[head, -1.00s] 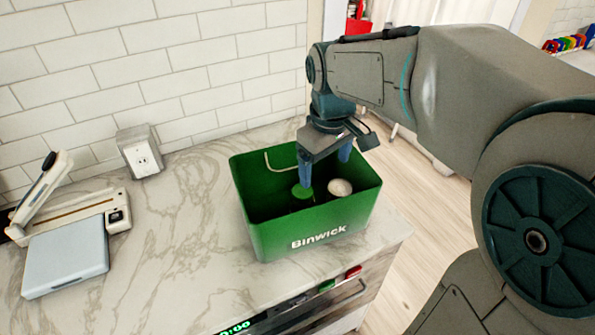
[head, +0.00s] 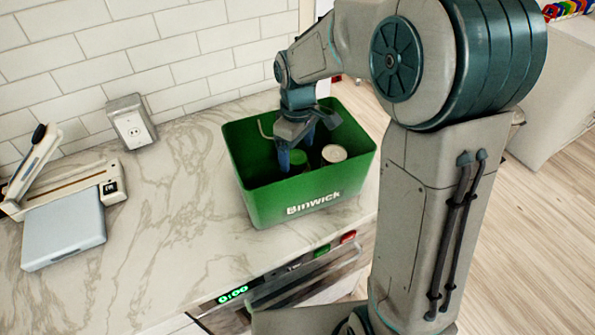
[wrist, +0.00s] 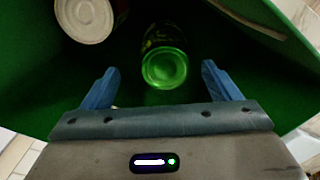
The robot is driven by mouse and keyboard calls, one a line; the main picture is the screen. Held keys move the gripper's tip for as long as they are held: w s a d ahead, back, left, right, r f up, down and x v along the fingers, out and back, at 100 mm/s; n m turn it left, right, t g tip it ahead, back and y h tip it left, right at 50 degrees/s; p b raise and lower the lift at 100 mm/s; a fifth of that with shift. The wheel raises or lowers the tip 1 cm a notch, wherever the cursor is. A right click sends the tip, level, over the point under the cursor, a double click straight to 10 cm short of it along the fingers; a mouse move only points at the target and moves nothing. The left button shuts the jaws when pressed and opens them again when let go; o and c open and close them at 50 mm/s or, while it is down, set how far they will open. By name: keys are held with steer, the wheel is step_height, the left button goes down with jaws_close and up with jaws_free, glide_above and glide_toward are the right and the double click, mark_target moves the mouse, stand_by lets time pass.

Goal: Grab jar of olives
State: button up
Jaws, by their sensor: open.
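The jar of olives, with a bright green lid (wrist: 164,68) and a dark body, stands inside the green Binwick bin (head: 316,203). In the head view its lid (head: 299,160) is partly hidden behind my gripper (head: 296,152). In the wrist view my gripper (wrist: 160,72) is open, its two blue fingers apart on either side of the jar's lid. Whether the fingertips are below the lid's edge is hard to tell.
A can with a pale lid (head: 334,153) stands in the bin right of the jar; the wrist view shows it upper left (wrist: 85,18). A thin pale handle (head: 266,130) is at the bin's back wall.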

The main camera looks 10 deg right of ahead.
mark_target(297, 173)
steer(key=f, duration=0.3)
steer(key=f+p, duration=0.1)
steer(key=shift+s+f, duration=0.15)
steer(key=shift+s, duration=0.2)
steer(key=shift+f, duration=0.45)
steer(key=shift+w, duration=0.1)
steer(key=c, duration=1.4)
